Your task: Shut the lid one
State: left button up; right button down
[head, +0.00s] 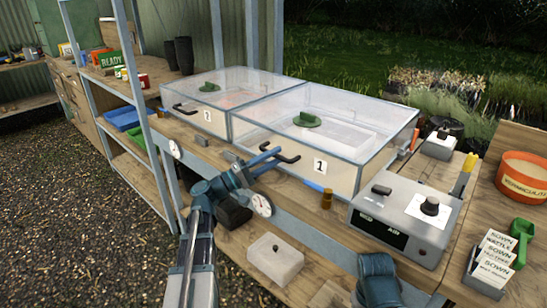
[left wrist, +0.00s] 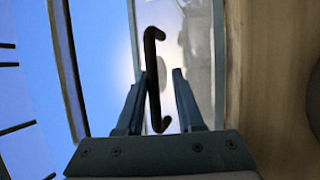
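A black bar handle (head: 283,157) sticks out at the front edge. My left gripper (head: 268,163) is at this handle. In the left wrist view the handle (left wrist: 153,80) passes between the two fingers (left wrist: 158,78), which stand apart with space beside it. My right gripper is out of view.
A second glass-topped box (head: 190,113) adjoins on the left. A grey control unit (head: 405,220) stands to the right, near an orange tub (head: 523,175).

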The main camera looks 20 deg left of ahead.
pick_arm(q)
jog(key=b+v, duration=0.4)
jog(key=v, duration=0.9)
jog(key=shift+s+a, duration=0.25)
jog(key=shift+s, duration=0.05)
jog(key=shift+f, duration=0.15)
